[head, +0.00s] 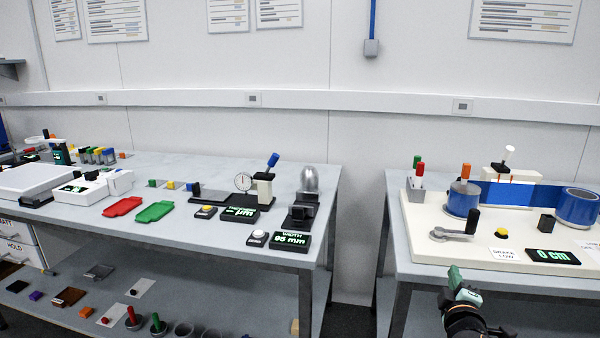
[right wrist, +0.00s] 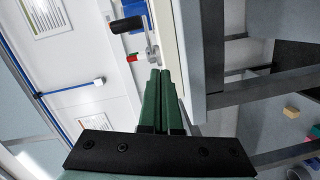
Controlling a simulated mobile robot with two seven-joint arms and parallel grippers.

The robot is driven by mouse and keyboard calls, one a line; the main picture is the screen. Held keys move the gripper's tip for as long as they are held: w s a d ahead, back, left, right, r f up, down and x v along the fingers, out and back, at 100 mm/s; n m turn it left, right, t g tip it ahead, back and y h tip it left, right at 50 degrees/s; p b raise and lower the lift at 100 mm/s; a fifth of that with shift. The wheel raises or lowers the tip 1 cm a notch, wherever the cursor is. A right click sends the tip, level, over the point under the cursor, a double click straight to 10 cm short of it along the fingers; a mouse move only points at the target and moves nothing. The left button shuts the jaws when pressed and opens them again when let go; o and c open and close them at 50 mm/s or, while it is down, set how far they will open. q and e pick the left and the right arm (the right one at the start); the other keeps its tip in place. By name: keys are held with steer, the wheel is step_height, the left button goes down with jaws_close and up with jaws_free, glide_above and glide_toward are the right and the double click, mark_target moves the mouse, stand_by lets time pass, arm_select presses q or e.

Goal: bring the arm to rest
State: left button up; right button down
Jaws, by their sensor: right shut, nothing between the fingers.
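My right gripper (head: 454,275) is at the lower right of the head view, in front of the right table's front edge. In the right wrist view its green fingers (right wrist: 160,85) lie together, shut and empty. The fingertips point toward the edge of the white board (right wrist: 168,30) and do not appear to hold anything. My left gripper is not in the head view.
The right table (head: 405,266) bears a white board with a crank (head: 455,233), blue rolls (head: 577,207) and a "0 cm" display (head: 552,257). The left table (head: 200,232) holds gauges and coloured plates. A gap separates the tables.

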steer(key=s+a+f+m+g+y, duration=0.1)
steer(key=s+a+f+g+y, duration=0.15)
steer(key=s+a+f, duration=0.6)
steer(key=s+a+f+m+g+y, duration=0.1)
steer(key=s+a+f+m+y, duration=0.15)
steer(key=s+f, duration=0.6)
steer(key=s+a+f+m+g+y, duration=0.2)
steer(key=s+a+f, duration=0.3)
steer(key=s, duration=0.3)
steer(key=s+a+f+m+g+y, duration=0.2)
steer(key=s+a+f, duration=0.2)
steer(key=s, duration=0.4)
arm_select(q)
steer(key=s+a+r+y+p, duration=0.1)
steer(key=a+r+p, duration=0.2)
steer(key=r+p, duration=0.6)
steer(key=p, duration=0.4)
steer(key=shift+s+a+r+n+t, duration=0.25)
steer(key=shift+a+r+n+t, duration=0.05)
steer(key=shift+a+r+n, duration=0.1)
arm_select(e)
step_height(320, 180, up, 9)
steer(key=s+d+m+h, duration=0.1)
steer(key=d, duration=0.2)
steer(key=shift+s+r+t, duration=0.15)
steer(key=shift+s+t, duration=0.2)
steer(key=shift+s, duration=0.05)
